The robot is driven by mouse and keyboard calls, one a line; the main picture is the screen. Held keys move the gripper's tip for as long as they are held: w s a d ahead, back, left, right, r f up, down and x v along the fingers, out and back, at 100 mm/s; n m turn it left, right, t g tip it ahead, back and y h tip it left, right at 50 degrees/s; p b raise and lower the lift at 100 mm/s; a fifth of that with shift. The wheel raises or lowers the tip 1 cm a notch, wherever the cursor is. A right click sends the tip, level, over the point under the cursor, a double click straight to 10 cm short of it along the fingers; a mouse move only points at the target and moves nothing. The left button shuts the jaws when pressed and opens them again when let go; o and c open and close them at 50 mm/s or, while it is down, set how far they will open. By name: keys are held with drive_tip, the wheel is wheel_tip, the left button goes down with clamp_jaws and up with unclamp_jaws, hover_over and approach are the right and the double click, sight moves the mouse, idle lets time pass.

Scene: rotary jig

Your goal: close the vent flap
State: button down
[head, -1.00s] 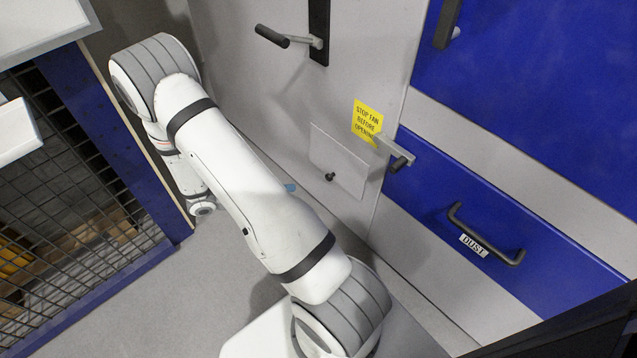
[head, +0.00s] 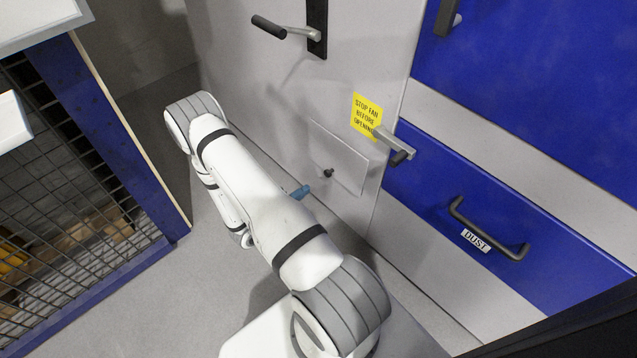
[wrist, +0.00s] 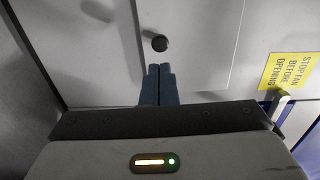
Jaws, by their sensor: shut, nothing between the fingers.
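The vent flap (head: 345,152) is a pale grey panel low on the grey wall, with a small black knob (head: 328,173) near its lower edge. It also shows in the wrist view (wrist: 203,60), with the knob (wrist: 160,43) just beyond my fingertips. I cannot tell for sure whether the flap stands slightly off the wall. My gripper (head: 304,189) has blue fingers and is just left of and below the knob in the head view. In the wrist view my gripper (wrist: 159,68) has its fingers together and empty, with a small apparent gap to the knob.
A yellow "STOP FAN BEFORE OPENING" sign (head: 367,115) and a grey latch handle (head: 396,145) are right of the flap. A blue drawer (head: 430,190) labelled DUST has a dark handle (head: 485,230). A black-gripped lever (head: 285,30) is above. A mesh cage (head: 70,190) stands left.

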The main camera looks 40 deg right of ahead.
sight(327, 175)
drive_tip(key=d, duration=0.2)
drive_tip(key=d+b, duration=0.1)
drive_tip(key=d, duration=0.1)
drive_tip(key=d+b, duration=0.1)
drive_tip(key=d, duration=0.1)
drive_tip(key=shift+w+f, duration=0.2)
drive_tip(key=shift+f, duration=0.05)
drive_tip(key=shift+d+r, duration=0.1)
drive_tip(key=shift+d, duration=0.5)
